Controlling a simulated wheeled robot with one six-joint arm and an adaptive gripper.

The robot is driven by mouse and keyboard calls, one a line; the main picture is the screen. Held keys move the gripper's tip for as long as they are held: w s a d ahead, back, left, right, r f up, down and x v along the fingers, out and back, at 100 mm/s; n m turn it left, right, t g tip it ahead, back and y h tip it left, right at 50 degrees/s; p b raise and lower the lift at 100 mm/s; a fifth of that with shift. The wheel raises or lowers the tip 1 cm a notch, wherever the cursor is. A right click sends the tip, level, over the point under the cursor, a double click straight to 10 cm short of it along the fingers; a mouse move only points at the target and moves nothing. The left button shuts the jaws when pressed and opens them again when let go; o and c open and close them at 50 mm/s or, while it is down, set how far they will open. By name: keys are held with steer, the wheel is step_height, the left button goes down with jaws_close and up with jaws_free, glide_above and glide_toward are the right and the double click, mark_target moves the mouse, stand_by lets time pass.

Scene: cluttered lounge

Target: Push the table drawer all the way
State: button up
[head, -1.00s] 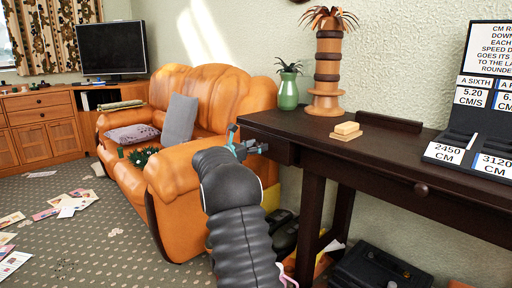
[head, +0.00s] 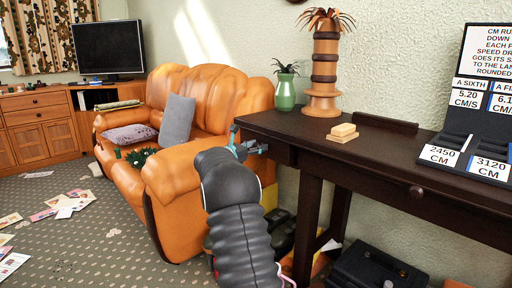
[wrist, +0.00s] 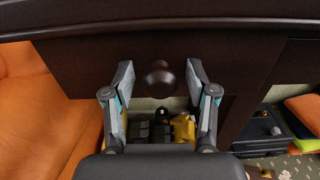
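The dark brown table (head: 375,160) stands on the right in the head view. Its drawer (head: 283,154) is at the left end, under the tabletop, partly hidden by my gripper. In the wrist view the dark drawer front (wrist: 90,60) has a round knob (wrist: 158,78). My gripper (wrist: 160,74) is open, with one finger on each side of the knob and a gap to it on both sides. My gripper (head: 243,147) also shows in the head view, at the drawer. How far the drawer stands out is hard to tell.
A second knob (head: 416,192) is on the table's long front. A green vase (head: 285,93), a wooden palm ornament (head: 323,75), a yellowish block (head: 343,130) and a sign stand (head: 470,150) are on top. An orange sofa (head: 165,180) is close on the left. A black case (head: 372,270) lies below.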

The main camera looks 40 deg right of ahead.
steer(key=a, duration=1.2)
steer(key=shift+s, duration=0.45)
